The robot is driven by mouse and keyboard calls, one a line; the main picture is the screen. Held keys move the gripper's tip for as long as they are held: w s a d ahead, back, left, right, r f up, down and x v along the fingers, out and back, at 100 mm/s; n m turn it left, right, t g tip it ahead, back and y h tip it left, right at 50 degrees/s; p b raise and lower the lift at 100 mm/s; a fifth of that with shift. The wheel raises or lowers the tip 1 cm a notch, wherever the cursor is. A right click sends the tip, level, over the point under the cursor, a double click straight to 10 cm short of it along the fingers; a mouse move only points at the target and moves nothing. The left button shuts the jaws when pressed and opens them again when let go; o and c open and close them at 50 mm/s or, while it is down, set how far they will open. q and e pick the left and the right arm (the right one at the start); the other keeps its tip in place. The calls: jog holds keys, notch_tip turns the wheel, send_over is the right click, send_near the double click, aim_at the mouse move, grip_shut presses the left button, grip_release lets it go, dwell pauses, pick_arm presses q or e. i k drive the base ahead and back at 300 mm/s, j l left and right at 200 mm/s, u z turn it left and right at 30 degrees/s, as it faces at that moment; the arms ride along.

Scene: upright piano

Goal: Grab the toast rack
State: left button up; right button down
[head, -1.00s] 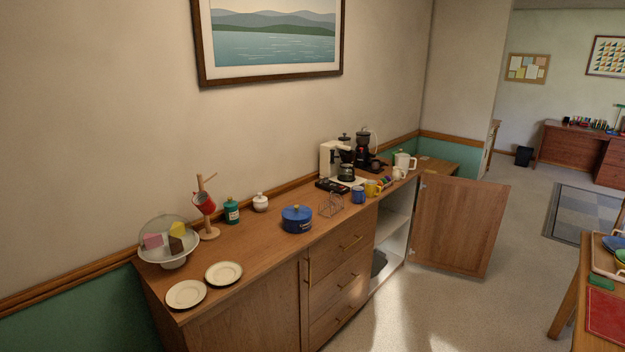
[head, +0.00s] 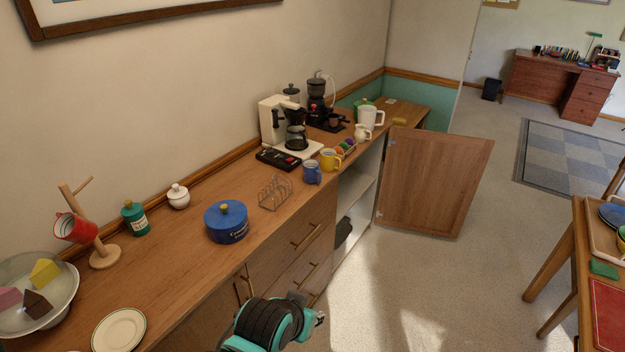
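The toast rack (head: 275,193) is a small wire rack on the wooden sideboard. It stands between a blue lidded pot (head: 227,222) on its left and a blue mug (head: 312,172) on its right. One of my arms, black and teal, shows at the bottom centre in front of the sideboard drawers, below and apart from the rack. Its gripper fingers cannot be made out, and I cannot tell which arm it is. No other gripper is in view.
A coffee maker (head: 287,130), a black device (head: 278,159) and a yellow mug (head: 330,159) stand near the rack. The cabinet door (head: 434,182) is swung open on the right. A mug tree (head: 104,255) and a plate (head: 119,330) are at the left.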

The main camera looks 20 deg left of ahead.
aim_at(275, 187)
jog(key=i+l+u, duration=0.35)
jog(key=i, duration=0.2)
jog(key=i+l+u, duration=0.3)
jog(key=i, duration=0.25)
jog(key=i+l+u, duration=0.15)
jog(key=u, duration=0.3)
jog(key=i+l+u, duration=0.2)
jog(key=u, duration=0.2)
jog(key=i+l+u, duration=0.2)
jog(key=u, duration=0.25)
jog(key=l+u, duration=0.4)
jog(key=i+l+u, duration=0.1)
jog(key=l+u, duration=0.6)
jog(key=u, duration=0.2)
jog(key=l+u, duration=0.5)
jog(key=i+l, duration=0.05)
jog(key=l, duration=0.05)
